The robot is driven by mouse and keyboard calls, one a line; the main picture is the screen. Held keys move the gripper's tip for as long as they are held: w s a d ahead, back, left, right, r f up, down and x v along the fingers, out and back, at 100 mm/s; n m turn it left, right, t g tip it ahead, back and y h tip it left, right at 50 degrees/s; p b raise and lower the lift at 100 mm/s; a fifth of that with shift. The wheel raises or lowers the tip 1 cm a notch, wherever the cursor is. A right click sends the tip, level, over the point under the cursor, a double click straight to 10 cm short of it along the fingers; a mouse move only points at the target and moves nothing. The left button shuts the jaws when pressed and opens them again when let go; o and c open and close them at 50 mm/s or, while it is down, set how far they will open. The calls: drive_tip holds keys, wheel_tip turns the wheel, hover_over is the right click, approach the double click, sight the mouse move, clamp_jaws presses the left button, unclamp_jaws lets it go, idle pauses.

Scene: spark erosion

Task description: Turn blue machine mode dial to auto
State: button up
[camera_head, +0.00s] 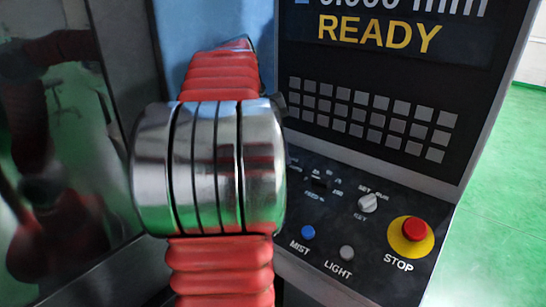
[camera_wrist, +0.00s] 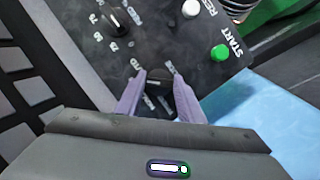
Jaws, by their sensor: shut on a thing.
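The blue machine (camera_head: 225,25) stands ahead with its black control panel (camera_head: 440,185). In the wrist view, my gripper (camera_wrist: 160,84) has its two purple fingers on either side of a small dark dial (camera_wrist: 159,76), shut on it. White markings lie around this dial, partly covered by the fingers. I cannot read them or tell where the dial points. In the head view, my red and silver arm hides my gripper and the dial it holds.
A black feed dial (camera_wrist: 121,20), a white RESET button (camera_wrist: 191,8) and a green START button (camera_wrist: 219,52) are nearby. The head view shows a white knob (camera_head: 367,202), a blue MIST button (camera_head: 308,232), a grey LIGHT button (camera_head: 347,253) and a red STOP button (camera_head: 414,229).

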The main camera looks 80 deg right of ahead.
drive_tip(key=m+t, duration=0.1)
drive_tip(key=m, duration=0.3)
drive_tip(key=shift+a+f+m+t+y, duration=0.2)
drive_tip(key=shift+m+t+y, duration=0.1)
drive_tip(key=shift+t, duration=0.1)
drive_tip(key=o, duration=1.1)
drive_tip(key=shift+d+r, duration=0.1)
drive_tip(key=shift+c, duration=0.2)
drive_tip(key=shift+r, duration=0.1)
wheel_tip(320, 180, up, 13)
drive_tip(key=w, duration=0.2)
drive_tip(key=shift+r, duration=0.2)
drive_tip(key=shift+w, duration=0.1)
drive_tip(key=shift+w+a, duration=0.1)
drive_tip(key=shift+a, duration=0.1)
